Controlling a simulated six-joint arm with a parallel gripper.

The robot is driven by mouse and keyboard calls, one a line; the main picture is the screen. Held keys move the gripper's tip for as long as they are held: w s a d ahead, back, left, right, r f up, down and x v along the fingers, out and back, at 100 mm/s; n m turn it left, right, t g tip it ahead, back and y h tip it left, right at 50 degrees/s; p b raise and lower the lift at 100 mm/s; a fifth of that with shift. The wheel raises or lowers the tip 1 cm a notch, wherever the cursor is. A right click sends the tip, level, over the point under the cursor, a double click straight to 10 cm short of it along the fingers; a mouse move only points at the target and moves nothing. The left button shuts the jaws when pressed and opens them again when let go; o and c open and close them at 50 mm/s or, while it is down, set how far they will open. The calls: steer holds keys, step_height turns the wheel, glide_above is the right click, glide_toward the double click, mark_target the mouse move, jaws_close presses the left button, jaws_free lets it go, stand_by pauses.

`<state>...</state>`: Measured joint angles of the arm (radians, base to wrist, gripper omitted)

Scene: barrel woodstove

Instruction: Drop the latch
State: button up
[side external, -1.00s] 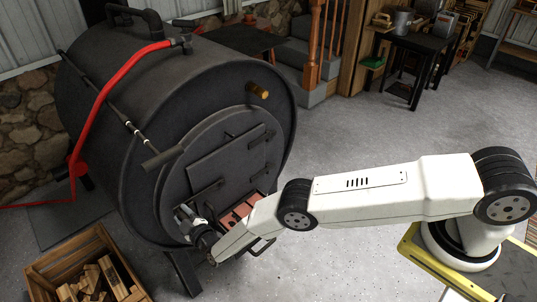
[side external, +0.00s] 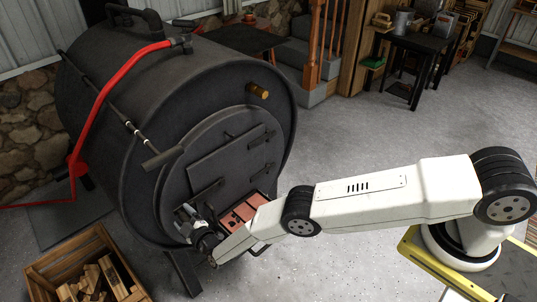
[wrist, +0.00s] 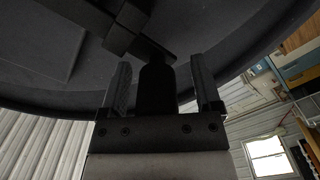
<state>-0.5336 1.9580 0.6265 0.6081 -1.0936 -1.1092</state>
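The black barrel stove (side external: 110,90) has a round front with a dark rectangular door (side external: 228,158). In the side view my gripper (side external: 183,216) is at the lower left of this front and hides what is between its fingers. In the wrist view a dark latch bar (wrist: 120,28) crosses the stove front, and a thick dark handle (wrist: 157,88) stands between my fingers. My gripper (wrist: 161,85) is open around this handle, with a narrow gap on each side. Whether a finger touches it elsewhere is hidden.
A reddish-brown tray (side external: 240,212) sits below the door, beside my forearm. A wooden crate of split logs (side external: 75,262) stands on the floor at lower left. A red pipe (side external: 105,95) runs over the barrel.

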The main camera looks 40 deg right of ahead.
steer(key=shift+s, duration=0.15)
steer(key=s, duration=0.7)
steer(key=shift+s, duration=0.2)
stand_by(0.6)
steer(key=shift+d, duration=0.1)
stand_by(0.3)
